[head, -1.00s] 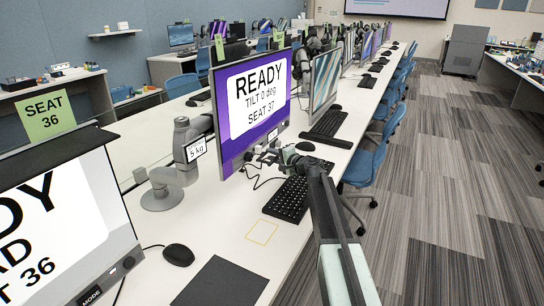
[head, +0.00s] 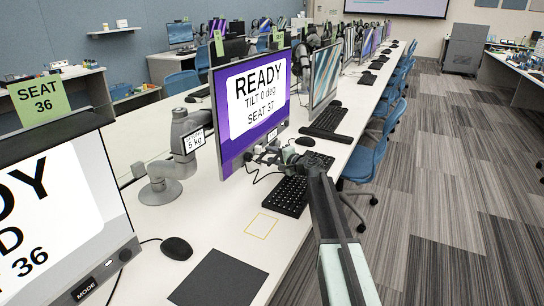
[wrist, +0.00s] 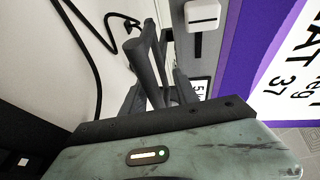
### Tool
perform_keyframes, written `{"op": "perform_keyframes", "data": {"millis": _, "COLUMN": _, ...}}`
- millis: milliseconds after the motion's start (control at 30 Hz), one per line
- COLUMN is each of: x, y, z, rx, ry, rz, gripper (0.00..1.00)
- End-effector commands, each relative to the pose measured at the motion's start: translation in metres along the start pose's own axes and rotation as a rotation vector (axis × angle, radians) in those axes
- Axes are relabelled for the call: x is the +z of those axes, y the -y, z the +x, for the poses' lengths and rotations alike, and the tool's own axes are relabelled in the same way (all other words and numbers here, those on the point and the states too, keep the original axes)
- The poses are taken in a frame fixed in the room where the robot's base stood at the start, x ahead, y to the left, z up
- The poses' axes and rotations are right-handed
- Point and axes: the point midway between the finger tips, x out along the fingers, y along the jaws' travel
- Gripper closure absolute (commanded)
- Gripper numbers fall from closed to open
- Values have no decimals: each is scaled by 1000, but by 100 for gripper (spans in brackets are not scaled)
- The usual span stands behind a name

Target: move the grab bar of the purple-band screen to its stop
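The purple-band screen (head: 252,107) stands upright on the long table and reads READY, TILT 0 deg, SEAT 37. Its purple band and label also show at the right of the wrist view (wrist: 235,75). My gripper (head: 268,155) is at the screen's lower edge. In the wrist view, a dark grey bar (wrist: 146,70), seemingly the grab bar, runs between my two spread fingers (wrist: 158,95). I cannot tell whether either finger touches it. In the head view my gripper mostly hides the bar. No stop can be made out.
A grey arm stand labelled 5 kg (head: 163,180) is left of the screen. A keyboard (head: 290,197) lies beneath my arm. The seat 36 screen (head: 75,220), a mouse (head: 176,248) and a dark mat (head: 218,279) are nearer. A blue chair (head: 365,165) stands right, beside open floor.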

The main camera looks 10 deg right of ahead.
Motion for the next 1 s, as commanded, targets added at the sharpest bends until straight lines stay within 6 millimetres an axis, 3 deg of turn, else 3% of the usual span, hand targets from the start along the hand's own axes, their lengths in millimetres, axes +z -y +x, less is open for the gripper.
{"op": "perform_keyframes", "data": {"millis": 167, "x": 0, "y": 1, "z": -16, "rx": 0, "ry": -2, "rz": 1, "gripper": 64}}
{"op": "perform_keyframes", "data": {"millis": 500, "x": 1, "y": 1, "z": -76, "rx": 0, "ry": -1, "rz": 0, "gripper": 64}}
{"op": "perform_keyframes", "data": {"millis": 733, "x": 0, "y": 0, "z": -78, "rx": 0, "ry": 0, "rz": -1, "gripper": 64}}
{"op": "perform_keyframes", "data": {"millis": 767, "x": 0, "y": 0, "z": -78, "rx": 0, "ry": 0, "rz": -1, "gripper": 67}}
{"op": "perform_keyframes", "data": {"millis": 900, "x": 10, "y": 10, "z": -82, "rx": 22, "ry": 21, "rz": -24, "gripper": 100}}
{"op": "perform_keyframes", "data": {"millis": 1000, "x": 37, "y": 31, "z": -94, "rx": 85, "ry": 79, "rz": -91, "gripper": 100}}
